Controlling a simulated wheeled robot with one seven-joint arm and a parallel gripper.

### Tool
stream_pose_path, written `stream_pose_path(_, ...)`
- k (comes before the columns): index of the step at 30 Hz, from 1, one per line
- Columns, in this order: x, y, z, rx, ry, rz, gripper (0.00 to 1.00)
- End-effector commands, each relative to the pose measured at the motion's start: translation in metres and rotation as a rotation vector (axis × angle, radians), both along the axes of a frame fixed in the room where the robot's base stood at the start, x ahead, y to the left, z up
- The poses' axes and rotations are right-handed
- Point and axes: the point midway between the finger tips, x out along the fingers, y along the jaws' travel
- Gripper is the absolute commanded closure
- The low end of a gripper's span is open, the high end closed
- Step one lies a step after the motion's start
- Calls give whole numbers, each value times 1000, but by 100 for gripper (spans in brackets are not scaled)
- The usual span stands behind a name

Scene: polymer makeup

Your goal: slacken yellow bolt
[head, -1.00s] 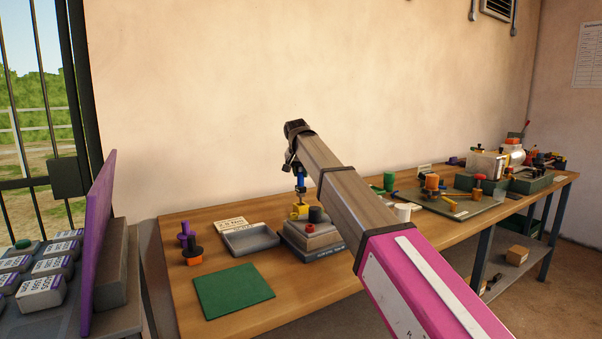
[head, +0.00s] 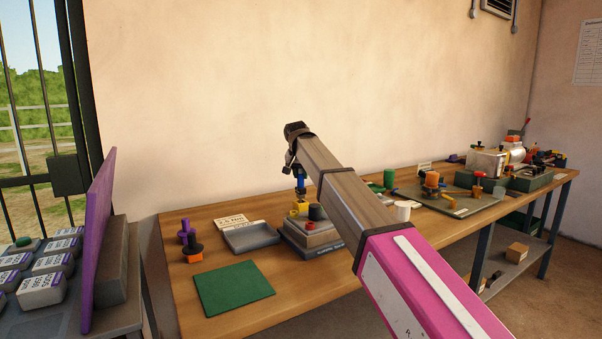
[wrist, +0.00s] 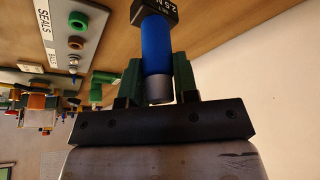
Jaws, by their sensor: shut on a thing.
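My gripper (wrist: 158,80) is shut on a blue tool (wrist: 156,45) with a grey end and a black, marked block. Its green fingers press on both sides of the blue part. In the head view the blue tool (head: 299,181) hangs upright from my gripper, above a grey block fixture (head: 322,240). A yellow bolt (head: 302,207) sits on the fixture just below the tool. I cannot tell whether the tool touches it. The yellow bolt is not visible in the wrist view.
Black and red knobs (head: 311,226) share the fixture. A grey tray (head: 252,238), green mat (head: 233,288) and orange-and-black part (head: 193,253) lie left of it. A white cup (head: 402,210) stands right. A purple panel (head: 104,230) rises at left.

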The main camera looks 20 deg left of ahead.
Motion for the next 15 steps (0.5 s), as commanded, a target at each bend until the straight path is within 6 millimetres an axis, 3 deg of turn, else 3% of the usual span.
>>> stream_pose_path(15,0,0,-12,0,0,0,100)
